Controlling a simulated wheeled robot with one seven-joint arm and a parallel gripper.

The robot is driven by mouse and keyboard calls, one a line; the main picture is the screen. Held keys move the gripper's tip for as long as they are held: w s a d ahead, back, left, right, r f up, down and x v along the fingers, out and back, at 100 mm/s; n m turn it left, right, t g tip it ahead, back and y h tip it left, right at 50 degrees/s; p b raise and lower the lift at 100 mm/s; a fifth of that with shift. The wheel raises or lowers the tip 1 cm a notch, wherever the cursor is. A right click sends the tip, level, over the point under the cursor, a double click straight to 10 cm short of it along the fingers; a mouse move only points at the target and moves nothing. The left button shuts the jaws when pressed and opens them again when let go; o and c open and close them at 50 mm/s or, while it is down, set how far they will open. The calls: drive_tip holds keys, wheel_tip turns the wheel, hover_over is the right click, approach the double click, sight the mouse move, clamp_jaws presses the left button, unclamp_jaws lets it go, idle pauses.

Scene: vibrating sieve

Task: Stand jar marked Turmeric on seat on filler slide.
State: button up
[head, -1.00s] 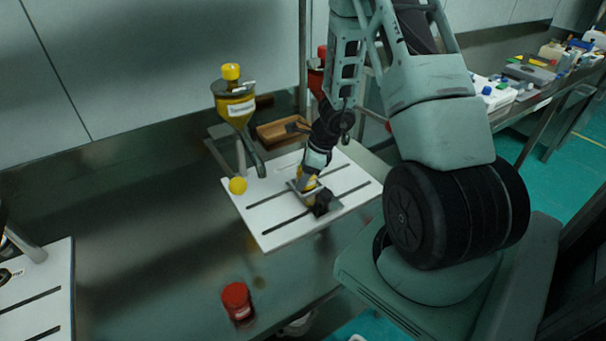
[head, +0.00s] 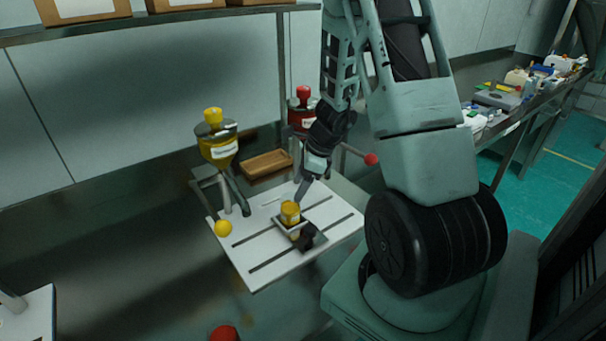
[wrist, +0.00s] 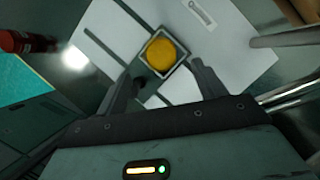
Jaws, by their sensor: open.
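A yellow-lidded jar (head: 290,212) stands upright on the small square seat (head: 296,229) on the white slotted board (head: 262,262). Its label is too small to read. In the wrist view the round yellow lid (wrist: 160,53) shows inside the square rim of the seat (wrist: 146,66). My gripper (head: 301,194) is open just above and behind the jar and holds nothing. In the wrist view its fingers (wrist: 165,70) are spread wide, short of the jar and apart from it. A yellow hopper (head: 218,150) with a label stands at the board's back left.
A yellow ball knob (head: 223,228) is at the board's left edge. A red hopper (head: 303,112) and a wooden tray (head: 267,164) are behind. A red-lidded jar (head: 224,333) is at the bottom edge. Bare steel table lies left of the board.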

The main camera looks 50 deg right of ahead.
drive_tip(key=a+r+n+g, duration=0.1)
drive_tip(key=a+r+n, duration=0.2)
drive_tip(key=a, duration=0.4)
drive_tip(key=a+r+n+y, duration=0.1)
drive_tip(key=a+r+n, duration=0.2)
drive_tip(key=a+n, duration=0.3)
drive_tip(key=a+r+n+g, duration=0.1)
drive_tip(key=a+r+n, duration=0.2)
drive_tip(key=a, duration=0.6)
drive_tip(key=shift+s+a+n+g+y, duration=0.1)
drive_tip(key=shift+s+n+g+y, duration=0.2)
drive_tip(key=shift+n, duration=0.9)
drive_tip(key=s+a+r+n+h, duration=0.2)
drive_tip(key=s+a+r+n, duration=0.1)
drive_tip(key=s+a+n, duration=0.4)
drive_tip(key=s+a+r+n+h, duration=0.1)
drive_tip(key=s+a+r+n, duration=0.2)
drive_tip(key=s+a+n, duration=0.4)
drive_tip(key=s+n, duration=0.3)
drive_tip(key=n, duration=0.4)
drive_tip(key=shift+s+a+n+g+h, duration=0.15)
drive_tip(key=shift+a+n+g+h, duration=0.15)
drive_tip(key=shift+g+h, duration=0.1)
